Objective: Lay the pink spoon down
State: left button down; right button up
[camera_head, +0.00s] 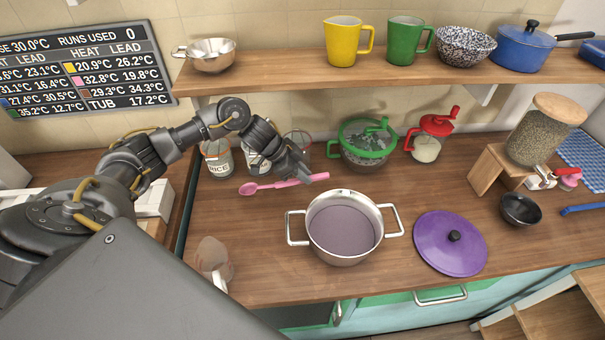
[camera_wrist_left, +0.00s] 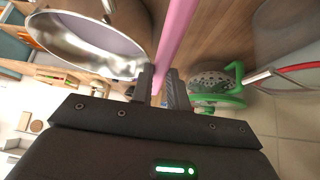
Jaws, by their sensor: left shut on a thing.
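The pink spoon (camera_head: 272,186) is low over the wooden counter behind the pot, its bowl end to the left and its handle to the right. I cannot tell whether it touches the counter. My left gripper (camera_head: 302,177) is shut on the spoon's handle, reaching down from above. In the left wrist view the pink handle (camera_wrist_left: 177,30) runs between the two fingers of the left gripper (camera_wrist_left: 162,88). The spoon's bowl is not clear in that view. My right gripper is not in view.
An open steel pot (camera_head: 343,228) stands in front of the spoon, with a purple lid (camera_head: 450,243) to its right. Glass jars (camera_head: 217,158) and a green-rimmed colander-like container (camera_head: 366,145) stand behind. Counter left of the pot is mostly bare.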

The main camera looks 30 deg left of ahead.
pick_arm(q)
jog(key=shift+a+f, duration=0.15)
jog(key=shift+a, duration=0.1)
jog(key=shift+d, duration=0.1)
jog(key=shift+p, duration=0.35)
jog(key=shift+f+b, duration=1.9)
jog(key=shift+f, duration=1.35)
